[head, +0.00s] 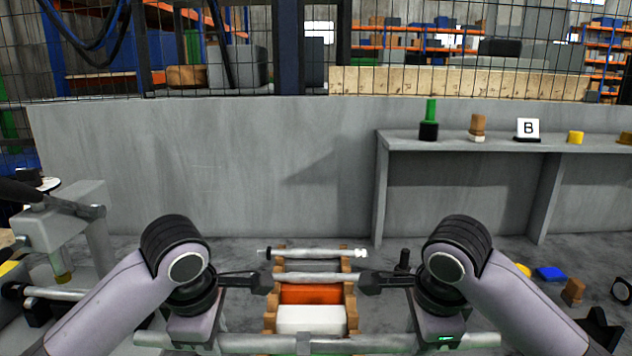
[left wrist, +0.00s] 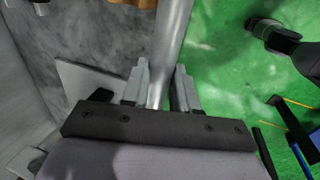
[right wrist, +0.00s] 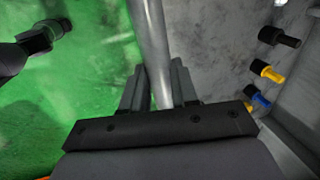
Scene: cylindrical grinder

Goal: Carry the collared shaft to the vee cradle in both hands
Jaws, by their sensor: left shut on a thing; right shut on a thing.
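I cannot surely pick out the vee cradle.
A wooden-sided rack (head: 351,308) beyond the shaft bears two thin rods, an orange block and a white block. A grey machine (head: 60,230) stands at left. Small parts, one a blue piece (head: 550,273), lie at right. A grey shelf (head: 480,143) stands behind.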

